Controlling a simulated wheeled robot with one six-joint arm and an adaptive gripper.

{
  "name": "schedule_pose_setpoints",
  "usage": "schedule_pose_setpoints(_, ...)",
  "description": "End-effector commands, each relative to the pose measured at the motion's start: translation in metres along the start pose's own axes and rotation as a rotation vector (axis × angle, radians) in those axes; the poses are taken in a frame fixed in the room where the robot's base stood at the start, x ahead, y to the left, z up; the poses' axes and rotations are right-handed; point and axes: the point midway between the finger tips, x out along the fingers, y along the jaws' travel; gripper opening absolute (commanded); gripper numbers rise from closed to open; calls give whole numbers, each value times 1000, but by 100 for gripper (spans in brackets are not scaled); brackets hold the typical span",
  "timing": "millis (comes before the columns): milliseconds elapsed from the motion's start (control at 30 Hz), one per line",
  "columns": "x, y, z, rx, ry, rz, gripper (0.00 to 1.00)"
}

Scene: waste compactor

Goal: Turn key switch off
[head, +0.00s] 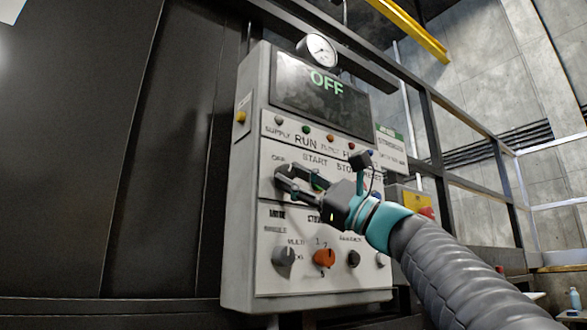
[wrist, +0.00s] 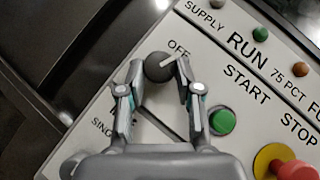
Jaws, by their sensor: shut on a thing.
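The key switch (wrist: 160,67) is a dark grey round knob with a white pointer line, on the light panel. In the wrist view the line points to the upper right, close to the printed word OFF. My gripper (wrist: 161,70) has one fingertip on each side of the knob and is shut on it. In the head view my gripper (head: 284,182) reaches the left side of the control box (head: 254,200) and mostly hides the knob. The display (head: 318,97) at the top of the box reads OFF in green.
A green START button (wrist: 222,122) sits just right of my right finger. A red button on a yellow base (wrist: 290,170) is further right. Lower on the box are a grey knob (head: 284,256) and an orange knob (head: 324,258). A gauge (head: 320,49) stands on top.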

Motion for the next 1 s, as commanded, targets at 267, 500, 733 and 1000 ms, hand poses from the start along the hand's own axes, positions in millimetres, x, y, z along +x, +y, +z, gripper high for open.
schedule_pose_setpoints(267, 2, -6, 2, -143, 0, 144, 0)
schedule_pose_setpoints(500, 2, -6, 2, -216, -2, 217, 0)
schedule_pose_setpoints(733, 1, -5, 2, -244, -2, 245, 0)
schedule_pose_setpoints(1000, 1, -5, 2, -248, -3, 248, 0)
